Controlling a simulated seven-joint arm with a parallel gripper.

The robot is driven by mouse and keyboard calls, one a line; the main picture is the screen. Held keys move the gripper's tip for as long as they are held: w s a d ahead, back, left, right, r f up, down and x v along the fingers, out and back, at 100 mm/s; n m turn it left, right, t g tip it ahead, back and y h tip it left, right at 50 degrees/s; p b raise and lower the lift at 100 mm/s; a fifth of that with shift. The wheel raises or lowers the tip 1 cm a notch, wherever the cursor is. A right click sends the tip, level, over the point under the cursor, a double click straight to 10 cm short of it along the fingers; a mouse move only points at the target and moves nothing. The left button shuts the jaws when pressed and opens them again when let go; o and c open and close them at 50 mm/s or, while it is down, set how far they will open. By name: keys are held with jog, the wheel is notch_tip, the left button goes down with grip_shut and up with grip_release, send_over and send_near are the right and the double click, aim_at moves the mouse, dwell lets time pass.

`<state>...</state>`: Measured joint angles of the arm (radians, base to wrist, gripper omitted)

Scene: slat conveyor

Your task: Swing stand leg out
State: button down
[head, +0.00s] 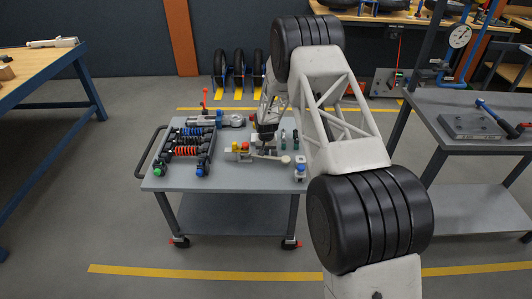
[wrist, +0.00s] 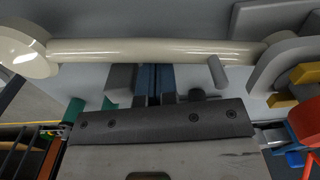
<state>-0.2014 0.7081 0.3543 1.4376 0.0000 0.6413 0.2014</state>
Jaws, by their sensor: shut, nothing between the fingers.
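The stand leg (head: 268,157) is a cream rod with a round foot on a cart top. In the wrist view the leg (wrist: 150,51) lies across the top, its disc foot (wrist: 22,48) at the left and a grey pivot end (wrist: 285,60) at the right. A short grey peg (wrist: 217,72) sticks out from the rod near the pivot. My gripper (head: 266,140) is over the cart, close behind the leg. In the wrist view its blue fingertips (wrist: 155,78) are together and empty, just below the rod; whether they touch it is unclear.
The grey cart (head: 220,182) also holds a rack of coil springs (head: 187,145), green-handled tools (head: 289,135) and a blue-capped part (head: 300,165). Red and yellow knobs (head: 240,146) stand near the pivot end. A grey workbench (head: 460,105) is at the right.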

aim_at(265, 157)
jog(key=shift+s, duration=0.3)
jog(key=shift+s, duration=1.05)
dwell(0.4)
jog(key=shift+s+a, duration=0.15)
jog(key=shift+s, duration=0.3)
